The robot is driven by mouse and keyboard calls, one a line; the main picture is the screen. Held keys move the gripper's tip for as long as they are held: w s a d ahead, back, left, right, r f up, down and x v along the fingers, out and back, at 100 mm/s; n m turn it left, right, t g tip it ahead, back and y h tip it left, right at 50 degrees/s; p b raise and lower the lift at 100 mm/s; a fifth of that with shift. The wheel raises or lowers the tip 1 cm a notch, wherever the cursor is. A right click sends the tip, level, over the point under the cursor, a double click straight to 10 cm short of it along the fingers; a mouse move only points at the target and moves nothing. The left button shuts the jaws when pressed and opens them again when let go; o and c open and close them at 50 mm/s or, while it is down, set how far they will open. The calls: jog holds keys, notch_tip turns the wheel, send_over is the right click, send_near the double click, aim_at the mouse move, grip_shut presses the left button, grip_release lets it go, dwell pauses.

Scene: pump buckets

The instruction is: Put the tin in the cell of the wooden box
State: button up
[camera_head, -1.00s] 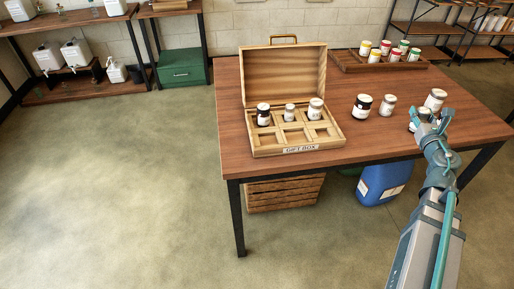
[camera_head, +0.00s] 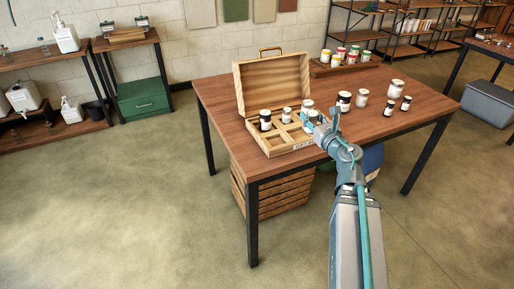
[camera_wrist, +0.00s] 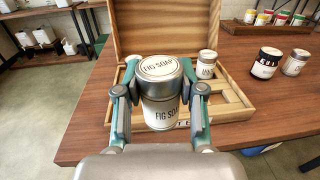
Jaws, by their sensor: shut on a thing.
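My gripper (camera_wrist: 160,108) is shut on a white tin with a silver lid (camera_wrist: 162,112), labelled FIG SOAP, and holds it upright. The tin (camera_head: 311,117) also shows in the head view, partly hidden by my gripper (camera_head: 318,124), at the right front part of the wooden box. The box (camera_head: 270,88) has its lid open. Three tins stand in its back row; one of them (camera_wrist: 207,64) shows behind and right of the held tin in the wrist view. Front cells at left and middle look empty. The held tin hides much of the box in the wrist view.
Several loose tins, such as a dark-banded one (camera_head: 344,102), stand on the table right of the box. A wooden tray (camera_head: 320,70) of tins with coloured lids is at the back. The box's raised lid (camera_wrist: 200,28) stands behind the held tin.

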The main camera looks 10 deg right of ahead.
jog(key=w+a+f+b, duration=0.1)
jog(key=w+a+f, duration=0.4)
jog(key=w+f, duration=0.1)
jog(key=w, duration=0.1)
jog(key=w+a+f+b, duration=0.1)
jog(key=w+a+f, duration=0.2)
jog(key=shift+w+a+f+b, duration=0.2)
jog(key=shift+w+a+b, duration=0.05)
jog(key=shift+a+b, duration=0.1)
jog(key=shift+w+a+f, duration=0.15)
jog(key=shift+w+f, duration=0.05)
jog(key=shift+f, duration=0.1)
jog(key=shift+w+a+f+b, duration=0.1)
jog(key=shift+f+b, duration=0.65)
jog(key=shift+f, duration=0.9)
jog(key=shift+f, duration=0.15)
jog(key=o, duration=1.1)
jog(key=shift+o, duration=0.2)
